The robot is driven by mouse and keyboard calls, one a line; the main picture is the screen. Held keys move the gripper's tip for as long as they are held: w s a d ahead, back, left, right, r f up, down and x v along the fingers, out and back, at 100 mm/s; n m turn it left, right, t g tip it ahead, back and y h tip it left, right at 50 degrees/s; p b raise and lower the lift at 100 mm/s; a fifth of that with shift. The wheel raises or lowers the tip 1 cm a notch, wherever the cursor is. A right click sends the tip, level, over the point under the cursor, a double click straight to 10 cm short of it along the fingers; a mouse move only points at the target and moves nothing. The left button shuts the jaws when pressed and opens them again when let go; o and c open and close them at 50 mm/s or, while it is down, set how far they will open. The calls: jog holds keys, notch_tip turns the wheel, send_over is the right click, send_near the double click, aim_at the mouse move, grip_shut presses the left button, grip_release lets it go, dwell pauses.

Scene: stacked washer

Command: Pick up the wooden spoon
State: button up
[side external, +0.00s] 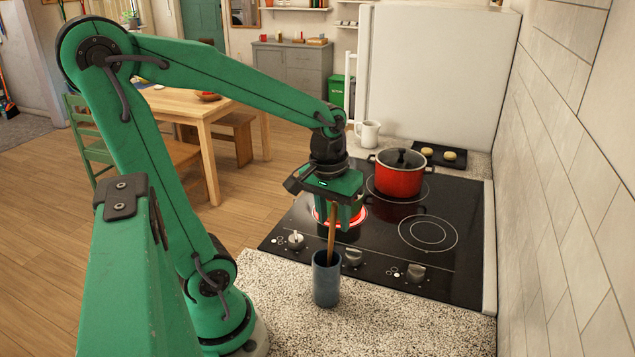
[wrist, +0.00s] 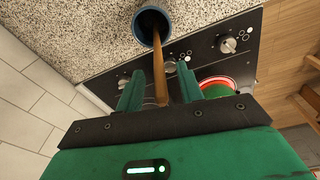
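The wooden spoon (side external: 332,238) stands nearly upright in a blue crock (side external: 326,284) on the speckled counter. Its lower end is hidden inside the crock. My gripper (side external: 338,218) is above the crock, pointing down, with the spoon's upper part at its fingers. In the wrist view, the spoon (wrist: 160,82) passes between the two fingers of my gripper (wrist: 160,72), with a visible gap on each side. The fingers are open. The crock's mouth (wrist: 151,26) lies beyond the fingertips.
The black cooktop (side external: 385,268) with knobs lies just behind the crock. A red lidded pot (side external: 398,175) stands on it. A red ring shows partly behind my gripper. A white mug (side external: 368,133) and dark tray (side external: 438,155) are farther back. The tiled wall (side external: 570,180) bounds the right.

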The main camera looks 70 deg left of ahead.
jog(key=shift+w+f, duration=0.1)
jog(key=shift+f, duration=0.8)
jog(key=shift+c, duration=0.5)
grip_shut()
